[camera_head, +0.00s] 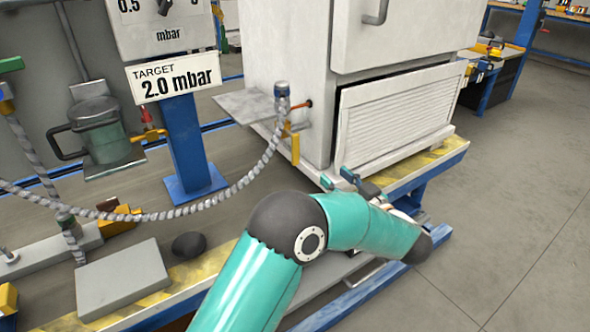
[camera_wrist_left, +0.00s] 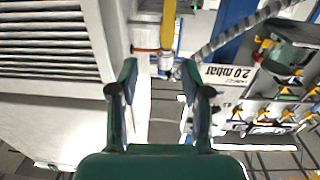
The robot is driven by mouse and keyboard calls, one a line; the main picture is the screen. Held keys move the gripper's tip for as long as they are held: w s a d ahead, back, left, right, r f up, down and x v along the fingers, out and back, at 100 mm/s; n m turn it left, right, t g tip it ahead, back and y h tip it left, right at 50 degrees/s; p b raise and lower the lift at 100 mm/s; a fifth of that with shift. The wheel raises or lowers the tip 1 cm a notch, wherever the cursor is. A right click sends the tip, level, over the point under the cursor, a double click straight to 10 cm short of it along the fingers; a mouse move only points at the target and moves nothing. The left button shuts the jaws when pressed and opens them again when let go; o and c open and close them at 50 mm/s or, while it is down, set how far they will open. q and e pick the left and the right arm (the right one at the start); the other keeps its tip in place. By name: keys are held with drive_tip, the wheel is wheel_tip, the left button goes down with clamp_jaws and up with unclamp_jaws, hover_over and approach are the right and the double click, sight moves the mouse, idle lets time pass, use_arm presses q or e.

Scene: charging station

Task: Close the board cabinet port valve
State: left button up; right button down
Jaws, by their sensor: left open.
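The white board cabinet (camera_head: 290,45) stands at the upper middle of the head view. On its left side is a port with a braided hose and a yellow valve lever (camera_head: 295,147) pointing down. In the wrist view the yellow lever (camera_wrist_left: 168,25) shows at the top, beyond the fingertips. My left gripper (camera_head: 337,178) is near the cabinet's lower front corner, below and right of the lever, apart from it. In the wrist view my left gripper (camera_wrist_left: 160,75) is open, with nothing between its fingers. My right gripper is not in view.
A braided hose (camera_head: 240,182) hangs from the port to the left. A grey side plate (camera_head: 243,106) juts out beside the port. A blue post (camera_head: 187,140) carries a "2.0 mbar" target sign (camera_head: 173,80). The floor (camera_head: 520,200) at right is clear.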

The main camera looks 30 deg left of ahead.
sight(297, 148)
use_arm(q)
drive_tip(key=shift+n+g, duration=0.3)
drive_tip(key=shift+g, duration=0.1)
drive_tip(key=b+x, duration=0.1)
drive_tip(key=x, duration=0.4)
drive_tip(key=b+x, duration=0.1)
drive_tip(key=x, duration=0.4)
drive_tip(key=b+x, duration=0.1)
drive_tip(key=x, duration=0.4)
drive_tip(key=shift+s+a+r+b, duration=0.15)
drive_tip(key=shift+s+a+b, duration=0.1)
drive_tip(key=shift+a+b, duration=0.05)
drive_tip(key=shift+w+a+r, duration=0.1)
drive_tip(key=shift+w+a, duration=0.2)
drive_tip(key=shift+a, duration=0.25)
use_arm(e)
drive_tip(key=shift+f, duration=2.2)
use_arm(q)
drive_tip(key=shift+c, duration=0.3)
clamp_jaws()
